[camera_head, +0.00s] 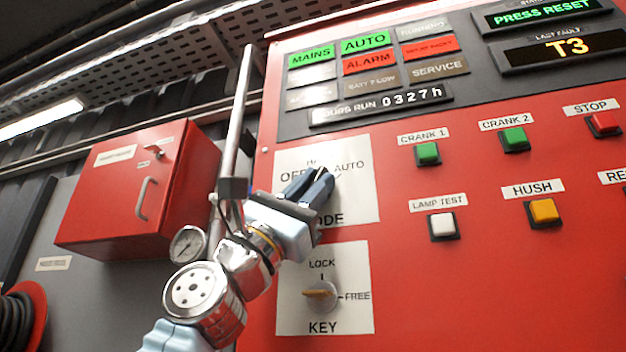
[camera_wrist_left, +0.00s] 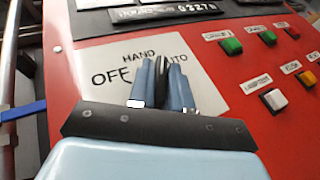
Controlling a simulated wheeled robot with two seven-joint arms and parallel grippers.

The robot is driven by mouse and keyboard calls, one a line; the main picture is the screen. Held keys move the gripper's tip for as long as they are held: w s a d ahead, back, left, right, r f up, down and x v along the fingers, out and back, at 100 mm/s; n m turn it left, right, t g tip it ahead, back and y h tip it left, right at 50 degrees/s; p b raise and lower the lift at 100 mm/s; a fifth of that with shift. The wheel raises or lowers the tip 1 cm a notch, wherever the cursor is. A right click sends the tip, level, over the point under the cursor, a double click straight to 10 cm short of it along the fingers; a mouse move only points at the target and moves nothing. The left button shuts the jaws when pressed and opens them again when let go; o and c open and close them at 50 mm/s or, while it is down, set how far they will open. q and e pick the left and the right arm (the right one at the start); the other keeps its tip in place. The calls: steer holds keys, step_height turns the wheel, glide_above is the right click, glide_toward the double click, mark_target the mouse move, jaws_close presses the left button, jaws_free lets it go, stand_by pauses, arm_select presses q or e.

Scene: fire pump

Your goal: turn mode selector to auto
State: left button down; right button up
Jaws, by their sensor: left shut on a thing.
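The mode selector is a dark knob (camera_wrist_left: 158,82) on a white plate (camera_head: 358,205) marked OFF, HAND and AUTO. The AUTO label (camera_head: 350,166) is at the plate's upper right. My left gripper (camera_head: 315,182) reaches the plate from the lower left and is shut on the knob. Its two blue-grey fingers (camera_wrist_left: 161,85) sit on either side of the knob in the left wrist view. The fingers hide much of the knob and part of the HAND label, so I cannot tell exactly which mark it points to. My right gripper is not in view.
Below is the key switch (camera_head: 320,294) with LOCK and FREE marks. Right of the plate are CRANK 1 (camera_head: 428,153), LAMP TEST (camera_head: 442,226) and other buttons. A lit green AUTO lamp (camera_head: 366,43) is above. A red box (camera_head: 140,190) and gauge (camera_head: 187,245) are at left.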

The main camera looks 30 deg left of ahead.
arm_select(q)
steer(key=m+g+p, duration=0.1)
steer(key=m+g+h+p, duration=0.1)
steer(key=g, duration=0.1)
steer(key=m+g+p, duration=0.1)
steer(key=m, duration=0.1)
steer(key=shift+w+a+r+g+h, duration=0.2)
steer(key=shift+r+g+h, duration=0.1)
steer(key=shift+f+m+g+p, duration=0.15)
steer(key=shift+m+g+p, duration=0.45)
steer(key=shift+m, duration=0.2)
steer(key=c, duration=1.1)
jaws_free()
steer(key=shift+f+g, duration=0.1)
steer(key=shift+g, duration=0.2)
steer(key=shift+c, duration=0.2)
steer(key=b+v, duration=0.7)
steer(key=v, duration=0.6)
steer(key=shift+a+f, duration=0.15)
steer(key=shift+f, duration=0.2)
